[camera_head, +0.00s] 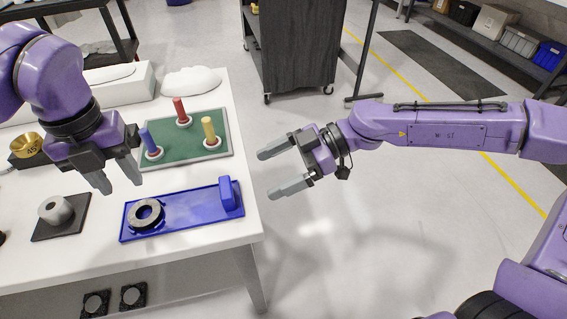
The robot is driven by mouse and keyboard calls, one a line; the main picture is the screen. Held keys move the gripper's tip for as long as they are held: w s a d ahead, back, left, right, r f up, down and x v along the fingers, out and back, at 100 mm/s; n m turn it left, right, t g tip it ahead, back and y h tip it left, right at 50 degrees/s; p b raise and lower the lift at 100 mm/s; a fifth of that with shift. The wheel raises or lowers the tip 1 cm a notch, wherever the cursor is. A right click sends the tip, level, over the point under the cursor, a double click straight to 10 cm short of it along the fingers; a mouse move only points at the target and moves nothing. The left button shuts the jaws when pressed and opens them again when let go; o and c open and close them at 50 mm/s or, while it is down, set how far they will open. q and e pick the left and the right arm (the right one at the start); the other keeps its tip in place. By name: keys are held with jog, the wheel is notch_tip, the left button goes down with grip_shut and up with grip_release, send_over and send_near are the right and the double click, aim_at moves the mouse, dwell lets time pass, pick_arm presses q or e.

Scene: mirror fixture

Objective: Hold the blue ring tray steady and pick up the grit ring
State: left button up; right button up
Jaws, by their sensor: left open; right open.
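The blue ring tray (194,211) lies on the white table near its right front corner, with a raised blue block at its right end. The dark grit ring (147,214) lies flat on the left part of the tray. My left gripper (121,186) is open and empty, pointing down, above the table behind and to the left of the ring. My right gripper (268,173) is open and empty, off the table's right edge, to the right of the tray. Neither gripper touches the tray or ring.
A green board (187,155) with blue, red and yellow pegs stands behind the tray. A grey cylinder (55,210) sits on a dark plate (70,230) at left. A brass cup (27,144) is at far left. Open floor lies right of the table; a dark cabinet (294,45) stands behind.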

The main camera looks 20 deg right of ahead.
aim_at(237, 198)
jog(key=x, duration=0.9)
jog(key=shift+f, duration=0.1)
jog(key=c, duration=1.1)
